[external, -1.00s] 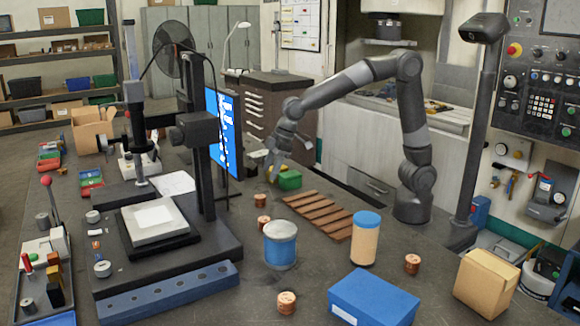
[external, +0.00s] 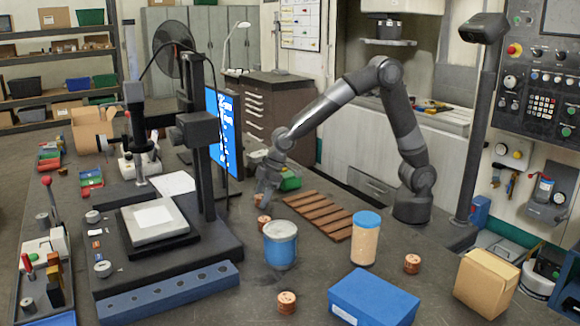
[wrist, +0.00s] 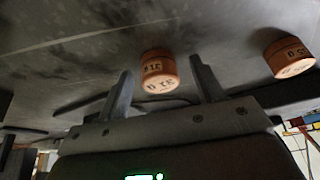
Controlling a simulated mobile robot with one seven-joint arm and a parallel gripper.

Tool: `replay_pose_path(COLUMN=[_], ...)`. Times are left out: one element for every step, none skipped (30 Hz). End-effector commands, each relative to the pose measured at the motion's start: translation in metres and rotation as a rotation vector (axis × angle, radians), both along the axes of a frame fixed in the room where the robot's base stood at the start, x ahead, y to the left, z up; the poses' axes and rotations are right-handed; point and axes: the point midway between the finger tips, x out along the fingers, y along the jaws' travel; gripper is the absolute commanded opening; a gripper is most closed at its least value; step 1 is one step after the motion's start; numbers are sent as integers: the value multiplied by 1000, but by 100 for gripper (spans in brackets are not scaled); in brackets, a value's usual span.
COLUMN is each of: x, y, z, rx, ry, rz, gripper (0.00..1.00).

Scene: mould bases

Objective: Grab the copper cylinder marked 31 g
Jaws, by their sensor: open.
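The copper cylinder marked 31 g (wrist: 160,71) stands on the bench. Its label appears upside down in the wrist view. My gripper (wrist: 160,66) is open, with one finger on each side of the cylinder in that view; I cannot tell whether either finger touches it. In the external view my gripper (external: 266,198) points down, low over the bench behind the blue-banded can. It partly hides a copper cylinder there. A second copper cylinder (wrist: 289,56) stands to the right in the wrist view, its label not clearly readable.
Another copper cylinder (external: 264,222) stands close in front of my gripper, beside the blue-banded can (external: 280,246). The black stand (external: 205,160) and monitor rise on the left.

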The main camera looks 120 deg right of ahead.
Motion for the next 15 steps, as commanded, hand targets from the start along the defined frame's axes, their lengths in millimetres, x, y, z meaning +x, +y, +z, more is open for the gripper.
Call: replay_pose_path(x=[0, 0, 0, 0, 0, 0, 0, 0, 0, 0, 0, 0, 0, 0, 0], y=[0, 0, 0, 0, 0, 0, 0, 0, 0, 0, 0, 0, 0, 0, 0], z=[0, 0, 0, 0, 0, 0, 0, 0, 0, 0, 0, 0, 0, 0, 0], rx=[0, 0, 0, 0, 0, 0, 0, 0, 0, 0, 0, 0, 0, 0, 0], ry=[0, 0, 0, 0, 0, 0, 0, 0, 0, 0, 0, 0, 1, 1, 1], rz=[0, 0, 0, 0, 0, 0, 0, 0, 0, 0, 0, 0, 0, 0, 0], gripper=[61, 61, 60, 58, 55, 52, 50, 47, 44, 41, 39, 36, 33, 31, 28])
